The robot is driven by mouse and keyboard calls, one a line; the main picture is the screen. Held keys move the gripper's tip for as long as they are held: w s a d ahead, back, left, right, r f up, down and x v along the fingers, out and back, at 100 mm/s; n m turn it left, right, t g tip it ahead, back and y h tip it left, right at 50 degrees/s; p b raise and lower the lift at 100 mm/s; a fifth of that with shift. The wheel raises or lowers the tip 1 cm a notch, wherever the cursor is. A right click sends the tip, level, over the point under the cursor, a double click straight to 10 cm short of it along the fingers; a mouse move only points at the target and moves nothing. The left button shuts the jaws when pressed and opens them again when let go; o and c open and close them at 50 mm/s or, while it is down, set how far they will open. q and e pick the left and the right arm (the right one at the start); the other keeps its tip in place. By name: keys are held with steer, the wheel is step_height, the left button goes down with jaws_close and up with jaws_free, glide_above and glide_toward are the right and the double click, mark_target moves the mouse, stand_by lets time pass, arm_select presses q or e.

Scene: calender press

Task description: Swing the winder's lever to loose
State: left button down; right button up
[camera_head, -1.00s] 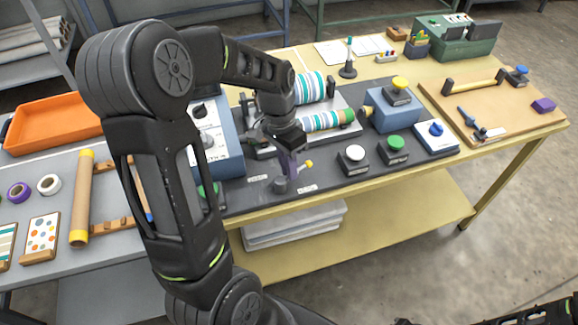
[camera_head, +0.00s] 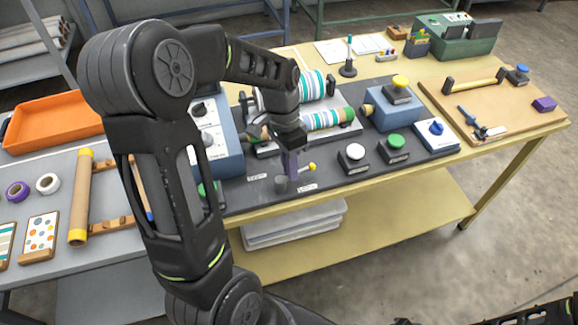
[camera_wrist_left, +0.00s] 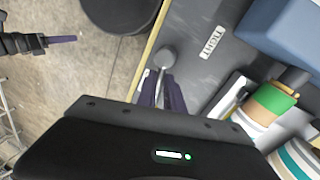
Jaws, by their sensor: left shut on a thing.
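The winder's lever has a grey round pivot (camera_head: 281,183) near the bench's front edge and a yellow knob (camera_head: 311,167) at its end. It points to the right and slightly back. My left gripper (camera_head: 290,163) is shut on the lever between pivot and knob, its purple fingers hiding part of the rod. In the left wrist view the fingers (camera_wrist_left: 162,95) close around the rod just below the pivot; the knob is hidden. The TIGHT label (camera_wrist_left: 212,43) lies beside the pivot; a second label (camera_head: 307,188) lies to its right. My right gripper (camera_wrist_left: 60,39) shows small and sideways.
Striped rollers (camera_head: 328,120) stand behind the lever. A blue control box (camera_head: 226,150) is to the left. White (camera_head: 353,154) and green (camera_head: 396,143) buttons stand to the right.

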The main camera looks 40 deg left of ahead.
arm_select(q)
steer(key=shift+m, duration=0.3)
steer(key=c, duration=1.5)
jaws_free()
steer(key=r, duration=0.2)
steer(key=a+r, duration=0.1)
steer(key=r, duration=0.4)
steer(key=shift+w+a+r+b, duration=0.15)
steer(key=shift+w+r+b, duration=0.15)
steer(key=shift+w, duration=0.05)
